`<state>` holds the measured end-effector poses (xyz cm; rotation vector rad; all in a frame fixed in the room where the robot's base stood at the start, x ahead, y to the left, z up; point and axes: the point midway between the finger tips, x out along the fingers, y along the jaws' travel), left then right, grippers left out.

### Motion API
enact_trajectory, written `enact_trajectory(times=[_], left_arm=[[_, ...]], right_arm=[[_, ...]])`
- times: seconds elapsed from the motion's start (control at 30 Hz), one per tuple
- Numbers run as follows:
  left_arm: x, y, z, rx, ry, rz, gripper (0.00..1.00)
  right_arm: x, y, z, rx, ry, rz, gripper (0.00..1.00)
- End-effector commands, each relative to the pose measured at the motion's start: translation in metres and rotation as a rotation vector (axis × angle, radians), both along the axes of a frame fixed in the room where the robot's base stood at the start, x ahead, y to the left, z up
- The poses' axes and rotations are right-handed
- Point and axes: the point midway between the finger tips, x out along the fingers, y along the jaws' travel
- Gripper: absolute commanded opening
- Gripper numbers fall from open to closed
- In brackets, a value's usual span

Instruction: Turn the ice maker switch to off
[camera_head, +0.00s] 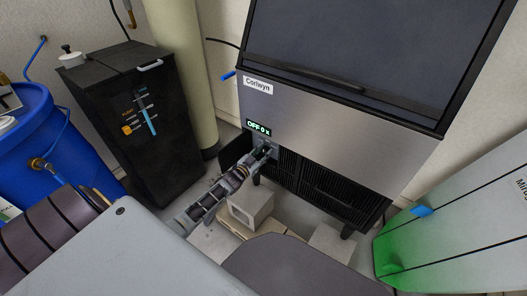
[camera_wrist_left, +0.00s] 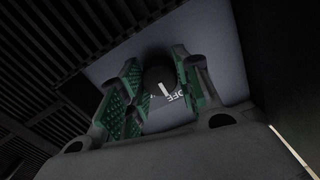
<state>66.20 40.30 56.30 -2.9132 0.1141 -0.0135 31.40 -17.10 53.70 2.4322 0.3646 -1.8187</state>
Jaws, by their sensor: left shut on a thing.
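The ice maker (camera_head: 330,125) is a large steel machine with a dark door, seen in the head view. Its small display (camera_head: 258,128) glows green and reads "OFF" with further small characters. My left gripper (camera_head: 264,151) reaches up to the panel just below the display. In the left wrist view my left gripper (camera_wrist_left: 158,88) has its green-padded fingers on both sides of a dark round switch knob (camera_wrist_left: 158,68), shut on it. A white mark shows on the knob, and the label "OFF" (camera_wrist_left: 179,98) is printed beside it. My right gripper is not in view.
A black cabinet (camera_head: 135,120) and a blue barrel (camera_head: 50,135) stand at the left. A concrete block (camera_head: 250,207) lies below the ice maker. A green and white panel (camera_head: 460,220) stands at the right. Dark vent grilles (camera_head: 325,187) flank the switch area.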

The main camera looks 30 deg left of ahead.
Motion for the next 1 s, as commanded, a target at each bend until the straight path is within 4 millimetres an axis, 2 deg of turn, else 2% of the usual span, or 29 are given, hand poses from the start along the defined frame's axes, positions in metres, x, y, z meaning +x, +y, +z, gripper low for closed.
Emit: enact_trajectory(times=[0.53, 0.57, 0.63, 1.0], left_arm=[[-0.0008, -0.0002, -0.0021, -0.03, 0.005, 0.0, 0.09], [-0.0008, -0.0002, -0.0021, -0.03, 0.005, 0.0, 0.34], [-0.0007, -0.0001, -0.002, -0.03, 0.005, 0.0, 0.42], [-0.0009, 0.0002, -0.0007, -0.029, 0.003, 0.0, 0.42]], right_arm=[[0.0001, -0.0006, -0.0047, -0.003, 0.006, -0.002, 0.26], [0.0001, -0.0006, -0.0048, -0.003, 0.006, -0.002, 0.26], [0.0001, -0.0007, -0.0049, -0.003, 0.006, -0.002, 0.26], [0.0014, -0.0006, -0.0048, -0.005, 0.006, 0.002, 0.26]])
